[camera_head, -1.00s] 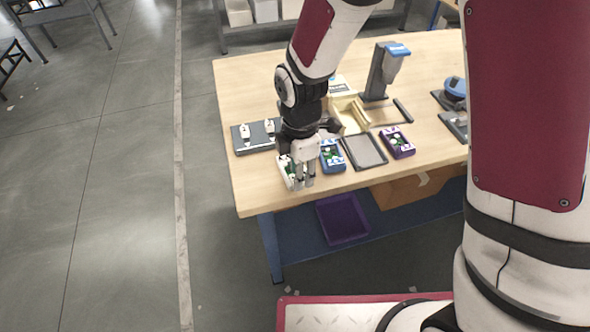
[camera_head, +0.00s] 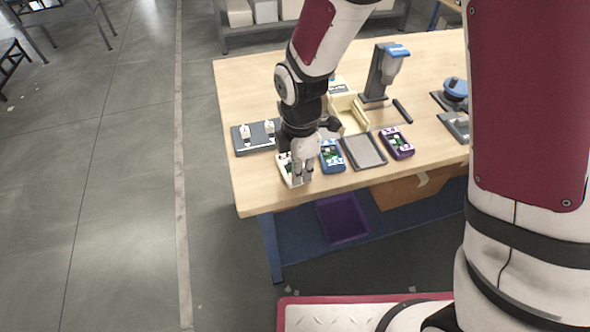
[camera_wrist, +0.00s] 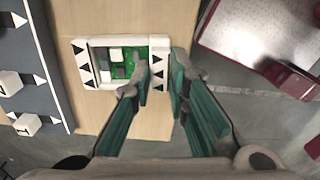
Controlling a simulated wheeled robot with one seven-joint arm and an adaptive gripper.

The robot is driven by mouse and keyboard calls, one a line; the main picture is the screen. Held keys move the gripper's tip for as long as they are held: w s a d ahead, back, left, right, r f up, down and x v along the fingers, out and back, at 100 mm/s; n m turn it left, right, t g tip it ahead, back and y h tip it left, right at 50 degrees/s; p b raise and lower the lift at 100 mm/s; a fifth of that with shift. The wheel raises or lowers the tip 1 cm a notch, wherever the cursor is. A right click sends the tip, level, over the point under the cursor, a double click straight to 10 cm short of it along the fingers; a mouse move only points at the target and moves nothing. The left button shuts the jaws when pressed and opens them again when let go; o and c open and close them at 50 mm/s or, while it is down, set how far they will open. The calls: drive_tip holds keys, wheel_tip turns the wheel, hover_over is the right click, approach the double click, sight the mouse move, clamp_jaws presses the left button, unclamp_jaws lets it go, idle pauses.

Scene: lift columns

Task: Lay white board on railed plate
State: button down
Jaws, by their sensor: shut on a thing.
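The white board (camera_head: 288,172), a white frame around a green circuit with black triangles on its ends, lies at the table's front left. My gripper (camera_head: 302,182) points down over it and covers part of it. In the wrist view, my fingertips (camera_wrist: 160,72) are closed on the board's right end wall, and the board (camera_wrist: 82,62) extends to the left from them. It looks level and at or close to the tabletop; I cannot tell a gap. A grey plate with dark raised edges, apparently the railed plate (camera_head: 364,151), lies empty to the right.
A blue board (camera_head: 332,157) lies between my gripper and the railed plate. A purple board (camera_head: 397,143) lies right of the plate. A dark plate with white blocks (camera_head: 254,138) is left of my gripper. A cream tray (camera_head: 349,113) and a stand (camera_head: 379,75) are behind.

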drive_tip(key=shift+r+p, duration=1.35)
drive_tip(key=shift+r, duration=1.3)
